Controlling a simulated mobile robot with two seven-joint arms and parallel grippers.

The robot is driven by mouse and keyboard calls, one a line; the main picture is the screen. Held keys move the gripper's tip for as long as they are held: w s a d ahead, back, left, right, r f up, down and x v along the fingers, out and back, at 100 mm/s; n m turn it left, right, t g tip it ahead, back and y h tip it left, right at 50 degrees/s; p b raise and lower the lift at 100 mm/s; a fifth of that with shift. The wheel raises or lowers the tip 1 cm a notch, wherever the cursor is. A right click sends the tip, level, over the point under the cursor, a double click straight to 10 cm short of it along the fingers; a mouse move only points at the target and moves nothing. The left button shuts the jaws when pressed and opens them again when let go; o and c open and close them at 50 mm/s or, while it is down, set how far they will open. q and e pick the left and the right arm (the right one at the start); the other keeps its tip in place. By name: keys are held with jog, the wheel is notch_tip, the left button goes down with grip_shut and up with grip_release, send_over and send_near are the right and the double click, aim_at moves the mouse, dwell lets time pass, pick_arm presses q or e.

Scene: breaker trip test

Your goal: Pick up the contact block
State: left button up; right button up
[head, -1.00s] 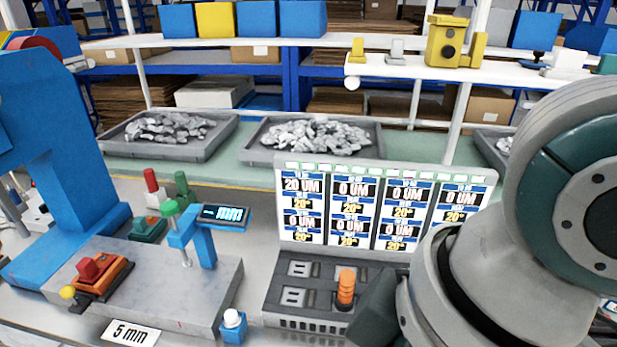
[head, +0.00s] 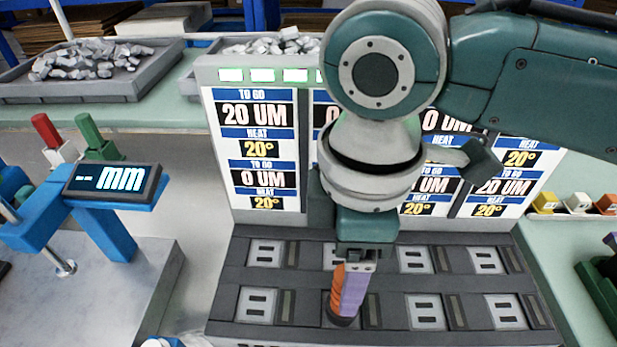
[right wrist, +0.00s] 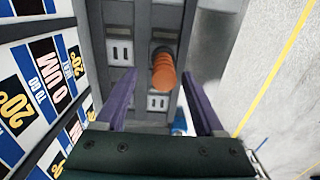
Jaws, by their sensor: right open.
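An orange ridged upright piece (head: 336,285), apparently the contact block, stands in a front-row socket of the dark grey test bench (head: 385,312). My right gripper (head: 350,290) points down at it, and a purple finger hides part of it in the head view. In the right wrist view, the orange piece (right wrist: 164,72) lies between the two spread purple fingers of my right gripper (right wrist: 160,77), with gaps on both sides. The jaws are open and hold nothing. My left gripper is out of view.
A display panel (head: 255,150) stands behind the sockets, close to my right arm. A blue stand with an "mm" readout (head: 112,180) is at left. Grey trays of metal pieces (head: 85,90) are at the back. A green holder (head: 600,285) sits at right.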

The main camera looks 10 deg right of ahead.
aim_at(333, 300)
jog(key=f, duration=0.4)
jog(key=shift+s+f, duration=0.25)
jog(key=shift+f, duration=0.05)
jog(key=shift+c, duration=0.3)
grip_shut()
jog(key=shift+a, duration=0.1)
dwell(0.7)
